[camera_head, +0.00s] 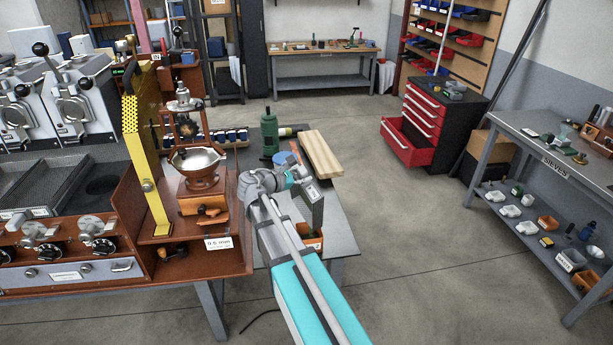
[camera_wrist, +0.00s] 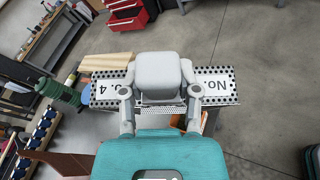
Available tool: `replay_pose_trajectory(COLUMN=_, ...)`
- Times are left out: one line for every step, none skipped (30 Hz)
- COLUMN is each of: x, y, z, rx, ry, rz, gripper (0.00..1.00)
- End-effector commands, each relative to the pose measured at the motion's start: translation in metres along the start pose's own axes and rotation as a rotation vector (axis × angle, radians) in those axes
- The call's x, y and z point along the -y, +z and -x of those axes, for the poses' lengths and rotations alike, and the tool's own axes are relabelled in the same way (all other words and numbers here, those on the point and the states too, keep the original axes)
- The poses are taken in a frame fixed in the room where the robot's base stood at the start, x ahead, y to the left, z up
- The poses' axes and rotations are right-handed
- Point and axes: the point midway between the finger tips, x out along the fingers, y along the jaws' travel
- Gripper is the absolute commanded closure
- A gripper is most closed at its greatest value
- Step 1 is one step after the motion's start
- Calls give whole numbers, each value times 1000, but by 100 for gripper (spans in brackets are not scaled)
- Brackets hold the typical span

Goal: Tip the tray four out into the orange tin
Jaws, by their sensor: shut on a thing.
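My gripper (camera_wrist: 160,95) is shut on tray four (camera_wrist: 216,84), a perforated grey tray with white "No. 4" labels. The middle of the tray is hidden behind my gripper in the wrist view. In the head view the tray (camera_head: 312,208) shows as a narrow grey plate with a white label, beside my gripper (camera_head: 292,178). The orange tin (camera_head: 313,242) shows below the tray on the grey bench, partly hidden by it and my arm. A sliver of orange also shows below the tray in the wrist view. What the tray holds cannot be seen.
A green bottle (camera_head: 268,136), a blue round thing (camera_head: 284,158) and a wooden board (camera_head: 321,153) are on the bench beyond my gripper. A brown stand with a yellow post (camera_head: 146,150) is close on the left. Open floor lies to the right.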

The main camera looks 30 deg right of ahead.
Motion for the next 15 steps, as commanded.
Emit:
replay_pose_trajectory(x=0, y=-3, z=2, rx=8, ry=4, rz=1, gripper=100)
replay_pose_trajectory(x=1, y=-4, z=3, rx=12, ry=5, rz=2, gripper=100)
replay_pose_trajectory(x=1, y=-4, z=5, rx=18, ry=7, rz=4, gripper=100)
replay_pose_trajectory(x=1, y=-5, z=6, rx=22, ry=8, rz=4, gripper=100)
replay_pose_trajectory(x=1, y=-6, z=7, rx=25, ry=9, rz=5, gripper=100)
replay_pose_trajectory(x=1, y=-7, z=9, rx=31, ry=11, rz=6, gripper=100)
replay_pose_trajectory(x=1, y=-7, z=10, rx=35, ry=12, rz=7, gripper=100)
replay_pose_trajectory(x=1, y=-8, z=12, rx=40, ry=14, rz=8, gripper=100)
replay_pose_trajectory(x=0, y=-9, z=13, rx=45, ry=17, rz=9, gripper=100)
replay_pose_trajectory(x=0, y=-10, z=15, rx=48, ry=18, rz=10, gripper=100)
replay_pose_trajectory(x=0, y=-11, z=16, rx=52, ry=20, rz=11, gripper=100)
replay_pose_trajectory(x=0, y=-12, z=18, rx=57, ry=22, rz=12, gripper=100)
replay_pose_trajectory(x=0, y=-12, z=19, rx=62, ry=24, rz=13, gripper=100)
replay_pose_trajectory(x=0, y=-13, z=20, rx=66, ry=25, rz=14, gripper=100)
replay_pose_trajectory(x=1, y=-14, z=22, rx=72, ry=27, rz=14, gripper=100)
